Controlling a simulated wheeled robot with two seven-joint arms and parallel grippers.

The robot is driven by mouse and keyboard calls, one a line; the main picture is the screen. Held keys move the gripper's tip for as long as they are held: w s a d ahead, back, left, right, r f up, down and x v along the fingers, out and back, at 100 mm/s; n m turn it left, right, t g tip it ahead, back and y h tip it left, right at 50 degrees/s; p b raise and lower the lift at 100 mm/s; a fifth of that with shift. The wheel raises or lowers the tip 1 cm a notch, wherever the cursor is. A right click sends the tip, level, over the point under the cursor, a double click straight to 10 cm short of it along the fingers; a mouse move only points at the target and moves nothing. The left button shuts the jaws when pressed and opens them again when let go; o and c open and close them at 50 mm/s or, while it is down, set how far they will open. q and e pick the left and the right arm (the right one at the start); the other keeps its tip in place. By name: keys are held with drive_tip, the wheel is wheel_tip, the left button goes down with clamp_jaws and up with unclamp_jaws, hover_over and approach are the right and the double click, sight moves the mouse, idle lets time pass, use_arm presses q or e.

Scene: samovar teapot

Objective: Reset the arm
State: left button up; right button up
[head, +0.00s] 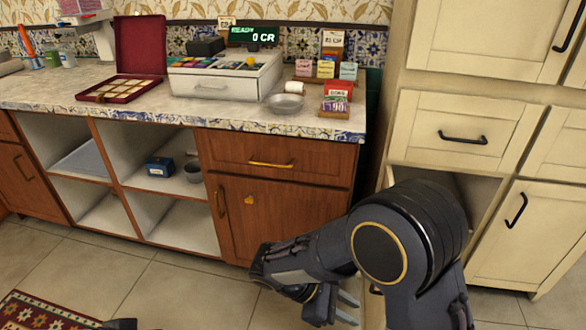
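My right arm comes in from the lower right, bent in front of the cabinets. Its gripper (346,309) hangs low over the tiled floor. Its two pale fingers point right, with a gap between them, and nothing shows in the gap. The arm's large dark joint hides part of the cream cabinet. At the bottom edge on the left, a small dark piece shows that may be part of my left arm. My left gripper cannot be made out. No samovar or teapot shows.
The counter (40,92) holds a cash register (226,78), an open red box (118,90), a metal dish (286,103) and small card stands. Brown drawers and open shelves lie below. A cream cabinet (463,135) stands at the right. A patterned rug (40,312) lies at lower left.

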drive_tip(key=s+d+r+m+t+y, duration=0.7)
drive_tip(key=s+d+r+m+y, duration=0.3)
drive_tip(key=s+m+y, duration=0.55)
wheel_tip(320, 180, up, 25)
drive_tip(key=w+m+h+p, duration=0.1)
drive_tip(key=w+p, duration=0.1)
drive_tip(key=p, duration=2.1)
drive_tip(key=shift+w+a+h+p, duration=0.3)
drive_tip(key=shift+a+h, duration=0.05)
drive_tip(key=shift+a, duration=0.1)
